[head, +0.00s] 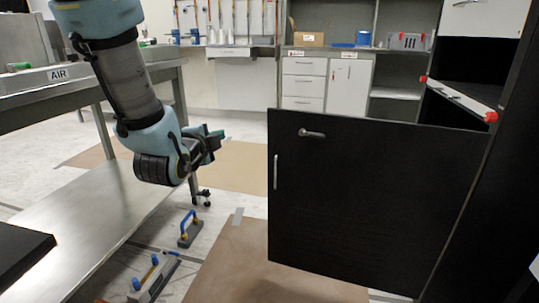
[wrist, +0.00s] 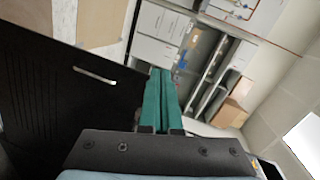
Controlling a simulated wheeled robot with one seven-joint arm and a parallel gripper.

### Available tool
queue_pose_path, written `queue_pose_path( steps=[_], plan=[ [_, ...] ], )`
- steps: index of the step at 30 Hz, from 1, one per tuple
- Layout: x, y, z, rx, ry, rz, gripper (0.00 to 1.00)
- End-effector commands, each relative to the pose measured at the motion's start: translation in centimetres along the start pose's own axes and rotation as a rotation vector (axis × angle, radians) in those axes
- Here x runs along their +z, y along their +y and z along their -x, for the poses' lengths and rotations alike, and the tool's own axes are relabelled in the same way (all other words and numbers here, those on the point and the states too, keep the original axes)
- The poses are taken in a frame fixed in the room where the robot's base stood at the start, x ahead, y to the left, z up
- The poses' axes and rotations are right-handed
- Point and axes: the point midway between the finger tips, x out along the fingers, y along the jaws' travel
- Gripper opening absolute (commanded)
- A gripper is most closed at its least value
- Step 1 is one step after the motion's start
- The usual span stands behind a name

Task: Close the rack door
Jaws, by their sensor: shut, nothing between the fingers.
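The black rack door (head: 365,215) stands open, reaching left from the dark rack (head: 470,55) at the right. My gripper (head: 214,140) is left of that free edge, and appears apart from the door. In the wrist view the green fingers of my gripper (wrist: 161,75) are together and empty. The door (wrist: 50,105) lies to their left there, with one silver handle (wrist: 95,76) showing. The door hides the rack's lower inside.
A steel table (head: 110,205) with a low shelf stands at the left. Blue-handled tools (head: 187,230) lie on the floor between it and the door. A white strip with red ends (head: 460,98) sits above the door. White drawers (head: 304,84) and shelves line the back.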

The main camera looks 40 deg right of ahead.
Motion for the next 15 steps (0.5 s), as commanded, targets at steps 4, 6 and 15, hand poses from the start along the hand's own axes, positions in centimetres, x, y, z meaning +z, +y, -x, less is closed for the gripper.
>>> queue_pose_path(
  steps=[4,6,15],
  plan=[
    [-4.8,3.1,-0.9,-0.112,0.119,-0.158,0.00],
    [-6.2,3.3,-0.9,-0.148,0.147,-0.199,0.00],
    [-7.8,2.7,-3.0,-0.185,0.169,-0.238,0.00]
  ],
)
